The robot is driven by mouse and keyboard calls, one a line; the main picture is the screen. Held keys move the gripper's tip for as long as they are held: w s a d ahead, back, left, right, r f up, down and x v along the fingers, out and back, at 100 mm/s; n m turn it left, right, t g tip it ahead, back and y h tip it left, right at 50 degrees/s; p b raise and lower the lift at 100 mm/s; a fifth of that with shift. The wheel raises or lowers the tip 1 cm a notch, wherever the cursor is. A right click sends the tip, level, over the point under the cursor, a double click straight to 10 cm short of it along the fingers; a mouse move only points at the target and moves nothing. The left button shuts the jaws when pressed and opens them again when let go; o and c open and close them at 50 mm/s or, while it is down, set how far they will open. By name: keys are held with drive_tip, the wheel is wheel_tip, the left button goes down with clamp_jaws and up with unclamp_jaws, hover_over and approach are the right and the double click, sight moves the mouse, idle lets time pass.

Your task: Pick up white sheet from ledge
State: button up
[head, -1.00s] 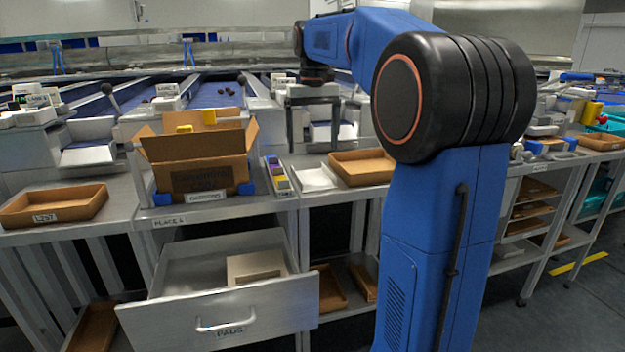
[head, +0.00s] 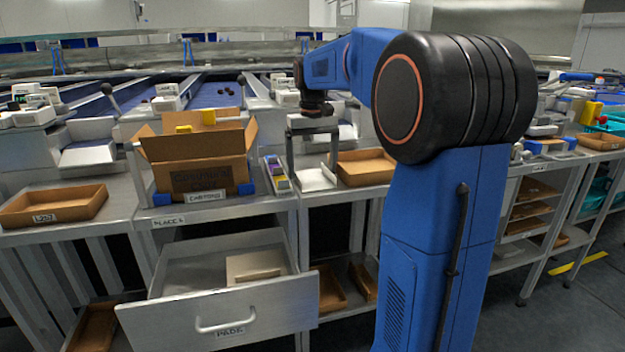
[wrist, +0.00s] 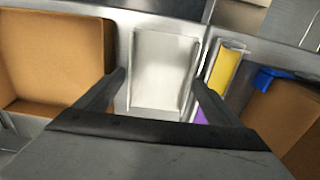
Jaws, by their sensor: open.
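The white sheet (head: 316,181) lies flat on the grey counter, between a brown tray and a narrow box of coloured packs. In the wrist view the pale sheet (wrist: 163,62) shows as a rectangle with raised-looking long edges. I cannot tell whether it is one sheet or a stack. My gripper (head: 312,172) points down over it, with its two dark fingers wide apart and nothing between them. In the wrist view the fingers of my gripper (wrist: 160,78) stand on either side of the sheet. Whether they touch the counter is unclear.
A brown tray (head: 366,181) is close on the right. The narrow box with yellow and purple packs (head: 277,174) is close on the left, beside an open cardboard carton (head: 203,173). Below, a metal drawer (head: 222,318) stands open.

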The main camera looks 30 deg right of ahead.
drive_tip(key=c, duration=0.8)
drive_tip(key=shift+r, duration=0.15)
